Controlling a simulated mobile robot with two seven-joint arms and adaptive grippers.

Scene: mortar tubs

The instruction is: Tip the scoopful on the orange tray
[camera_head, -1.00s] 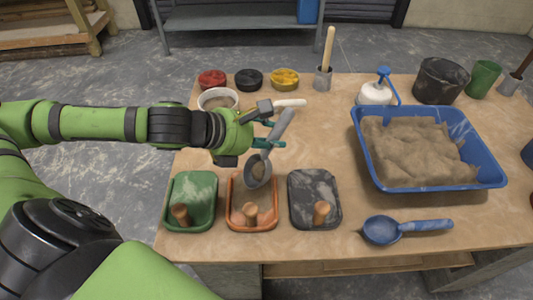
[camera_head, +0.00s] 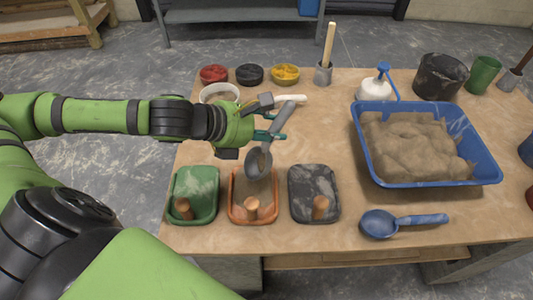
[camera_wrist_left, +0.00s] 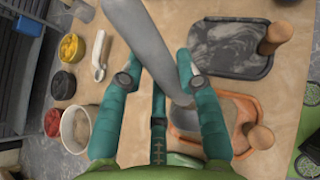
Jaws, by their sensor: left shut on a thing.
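My left gripper (camera_head: 271,127) is shut on the handle of a grey scoop (camera_head: 280,119). The scoop slants down, its bowl low, in front of the far edge of the orange tray (camera_head: 232,213). The bowl looks tipped, and little of its load can be made out. The tray has a brownish inside and a float with a wooden knob (camera_head: 252,207). In the left wrist view the teal fingers (camera_wrist_left: 155,75) are around the scoop handle (camera_wrist_left: 143,35), with the bowl over the orange tray (camera_wrist_left: 241,97). My right gripper is not in view.
A green tray (camera_head: 196,184) and a black tray (camera_head: 313,182) flank the orange one. A blue tub (camera_head: 487,160) of sand and a blue scoop (camera_head: 380,223) are at the right. A white bowl (camera_head: 230,91) and several pigment bowls stand behind the gripper.

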